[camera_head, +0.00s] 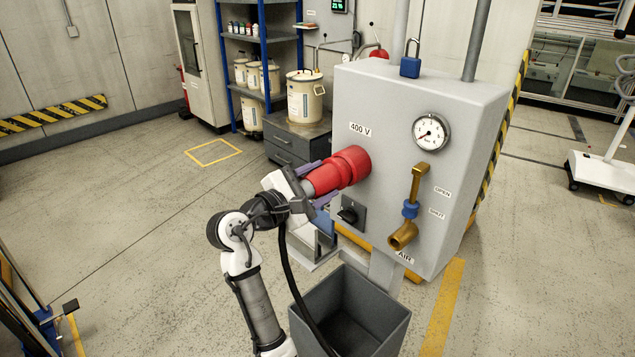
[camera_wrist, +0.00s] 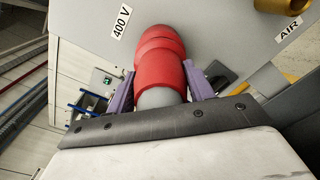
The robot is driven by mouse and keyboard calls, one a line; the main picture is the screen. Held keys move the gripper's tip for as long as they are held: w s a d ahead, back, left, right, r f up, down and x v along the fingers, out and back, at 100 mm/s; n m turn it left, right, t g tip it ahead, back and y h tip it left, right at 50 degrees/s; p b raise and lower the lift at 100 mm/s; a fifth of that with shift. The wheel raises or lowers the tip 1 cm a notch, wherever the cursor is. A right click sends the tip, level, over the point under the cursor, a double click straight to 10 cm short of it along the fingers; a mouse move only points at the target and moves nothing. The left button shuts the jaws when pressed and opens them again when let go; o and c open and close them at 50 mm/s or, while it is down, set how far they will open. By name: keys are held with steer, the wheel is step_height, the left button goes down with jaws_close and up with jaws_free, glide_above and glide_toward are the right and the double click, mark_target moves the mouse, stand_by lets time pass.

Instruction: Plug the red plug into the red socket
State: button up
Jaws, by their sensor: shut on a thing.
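The red plug (camera_head: 325,180) has a grey rear part and a black cable hanging down from it. My gripper (camera_head: 315,180) is shut on it, with a purple finger on either side. In the wrist view the plug (camera_wrist: 160,75) lies between the two purple fingers of my gripper (camera_wrist: 163,85). The red socket (camera_head: 352,162) is on the grey cabinet's front under the "400 V" label. The plug's front meets the socket in line, with no gap that I can see. How deep it sits cannot be told.
The grey cabinet (camera_head: 385,105) carries a black rotary switch (camera_head: 350,212), a gauge (camera_head: 430,133), a brass valve with a blue collar (camera_head: 410,209) and a blue padlock (camera_head: 410,67). An open grey bin (camera_head: 385,318) stands below.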

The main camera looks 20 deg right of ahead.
steer(key=shift+d+r, duration=0.1)
stand_by(0.3)
steer(key=o, duration=1.2)
steer(key=shift+c, duration=0.2)
steer(key=shift+p+v, duration=0.95)
steer(key=shift+v, duration=3.5)
